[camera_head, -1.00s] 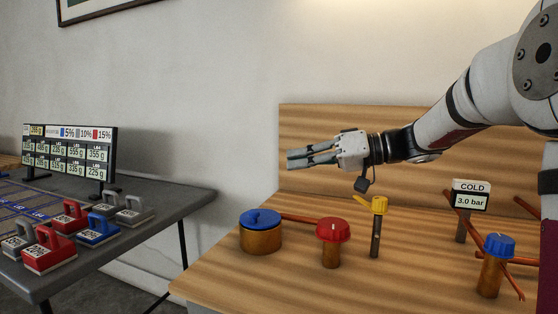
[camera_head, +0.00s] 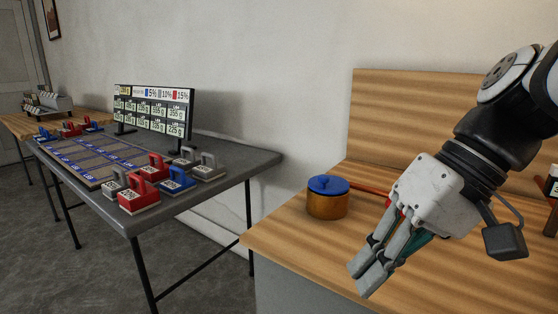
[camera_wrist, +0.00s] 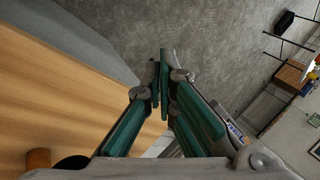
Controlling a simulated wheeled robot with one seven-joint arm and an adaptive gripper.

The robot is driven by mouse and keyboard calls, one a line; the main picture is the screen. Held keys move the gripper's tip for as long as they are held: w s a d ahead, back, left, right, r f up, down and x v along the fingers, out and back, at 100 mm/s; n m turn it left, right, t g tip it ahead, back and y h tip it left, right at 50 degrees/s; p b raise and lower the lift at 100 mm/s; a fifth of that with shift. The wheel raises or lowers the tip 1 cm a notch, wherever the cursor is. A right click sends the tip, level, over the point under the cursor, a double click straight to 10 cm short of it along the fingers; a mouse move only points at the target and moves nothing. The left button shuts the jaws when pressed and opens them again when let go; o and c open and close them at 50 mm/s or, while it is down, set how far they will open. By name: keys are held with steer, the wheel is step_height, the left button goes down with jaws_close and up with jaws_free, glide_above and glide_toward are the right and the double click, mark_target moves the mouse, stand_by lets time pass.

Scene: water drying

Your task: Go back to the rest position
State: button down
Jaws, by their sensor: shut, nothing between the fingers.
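My gripper (camera_head: 368,279) is at the right of the head view, pointing down and to the left over the wooden bench (camera_head: 290,240). Its fingers are together with nothing between them. In the wrist view my gripper (camera_wrist: 160,75) shows closed green-padded fingers, with grey floor beyond the tips.
A dark table (camera_head: 225,170) further left holds red, blue and grey handled blocks and a display board (camera_head: 153,110). Open floor lies between and beyond the tables.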

steer(key=s+d+f+m+h, duration=0.1)
steer(key=s+d+f+h, duration=0.25)
steer(key=s, duration=0.35)
steer(key=s+d+f+m+h, duration=0.25)
steer(key=s+d+f, duration=0.2)
steer(key=s, duration=0.25)
step_height(320, 180, up, 32)
steer(key=n+t+p, duration=0.1)
steer(key=t+p, duration=0.3)
steer(key=p, duration=2.6)
steer(key=shift+s+d, duration=0.2)
steer(key=shift+r, duration=0.1)
